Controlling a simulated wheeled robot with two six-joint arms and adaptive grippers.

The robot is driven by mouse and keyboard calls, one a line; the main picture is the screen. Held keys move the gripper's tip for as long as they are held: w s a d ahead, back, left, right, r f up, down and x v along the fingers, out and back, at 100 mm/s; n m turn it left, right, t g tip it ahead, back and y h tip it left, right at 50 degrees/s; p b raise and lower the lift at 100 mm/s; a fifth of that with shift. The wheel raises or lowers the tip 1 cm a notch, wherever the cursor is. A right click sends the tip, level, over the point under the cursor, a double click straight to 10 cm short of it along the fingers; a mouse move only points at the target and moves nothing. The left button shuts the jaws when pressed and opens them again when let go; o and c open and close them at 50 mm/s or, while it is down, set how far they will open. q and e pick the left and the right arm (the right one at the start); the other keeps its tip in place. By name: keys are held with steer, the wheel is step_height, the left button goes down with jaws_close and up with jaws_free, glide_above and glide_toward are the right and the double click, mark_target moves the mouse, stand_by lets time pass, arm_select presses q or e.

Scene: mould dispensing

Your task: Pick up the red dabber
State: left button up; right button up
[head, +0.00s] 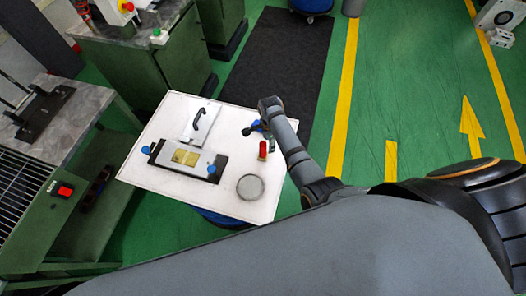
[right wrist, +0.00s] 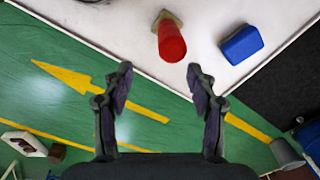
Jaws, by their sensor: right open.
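The red dabber (head: 263,149) stands on the white table in the head view, right of the middle of the tabletop. In the right wrist view the red dabber (right wrist: 171,40) shows its red body and a tan end, beyond the fingertips and between their lines. My right gripper (right wrist: 159,78) is open and empty, with the dabber ahead of it and not between the fingers. In the head view my right gripper (head: 254,129) is above the table near the dabber, partly hidden by its arm. My left gripper is not in view.
The white table (head: 146,172) also holds a mould with blue knobs (head: 187,159), a plate with a black handle (head: 199,122) and a round grey dish (head: 250,187). A blue block (right wrist: 241,44) lies right of the dabber in the right wrist view. Green machines stand at left.

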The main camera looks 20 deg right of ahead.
mark_target(265, 143)
steer(key=shift+w+a+m, duration=0.6)
steer(key=shift+w+a, duration=0.05)
step_height(265, 143, down, 6)
steer(key=b, duration=0.6)
steer(key=shift+r, duration=0.35)
steer(key=f+b, duration=0.1)
steer(key=b, duration=0.1)
steer(key=f+b, duration=0.4)
steer(key=shift+w+a+f+b, duration=0.2)
steer(key=shift+a+f+b, duration=0.1)
steer(key=shift+b, duration=0.1)
steer(key=shift+r, duration=0.25)
steer(key=shift+s, duration=0.1)
steer(key=shift+c, duration=0.5)
jaws_close()
steer(key=shift+r+p, duration=0.1)
steer(key=shift+p, duration=0.2)
